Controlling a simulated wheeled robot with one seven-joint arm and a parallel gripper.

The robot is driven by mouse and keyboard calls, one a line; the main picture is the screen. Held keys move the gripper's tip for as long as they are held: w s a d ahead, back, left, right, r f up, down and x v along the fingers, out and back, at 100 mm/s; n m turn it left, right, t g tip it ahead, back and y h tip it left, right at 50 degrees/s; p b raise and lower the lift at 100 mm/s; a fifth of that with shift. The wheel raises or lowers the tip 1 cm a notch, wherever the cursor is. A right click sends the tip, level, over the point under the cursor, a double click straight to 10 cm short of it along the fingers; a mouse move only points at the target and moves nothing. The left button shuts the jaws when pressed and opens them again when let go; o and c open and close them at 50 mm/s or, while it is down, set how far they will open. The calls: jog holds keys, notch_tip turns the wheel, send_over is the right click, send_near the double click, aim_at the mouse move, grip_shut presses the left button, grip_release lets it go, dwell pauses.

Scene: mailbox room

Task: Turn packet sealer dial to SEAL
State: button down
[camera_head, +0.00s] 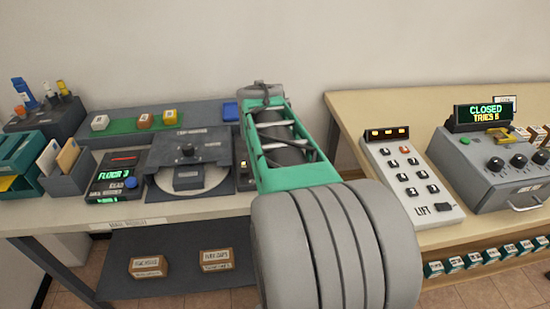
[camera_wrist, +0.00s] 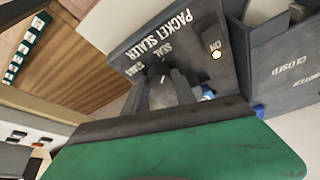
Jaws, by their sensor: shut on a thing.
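The packet sealer (camera_wrist: 130,47) shows in the wrist view as a dark box with white "PACKET SEALER" lettering. A "SEAL" label and a second, smaller label I cannot read surely sit near its dial (camera_wrist: 163,77). A small lit lamp (camera_wrist: 216,55) is on its right side. My gripper (camera_wrist: 171,84) is at the panel, its dark fingers shut on the dial. The fingers hide most of the dial, and I cannot tell exactly where its pointer stands. In the head view my arm covers most of the sealer and my gripper.
In the head view, a disc machine (camera_head: 188,150) is left of my arm. A lift keypad (camera_head: 408,180) and a grey "CLOSED" machine (camera_head: 490,165) stand on the right table.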

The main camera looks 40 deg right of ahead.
jog(key=shift+m, duration=0.3)
jog(key=c, duration=1)
grip_release()
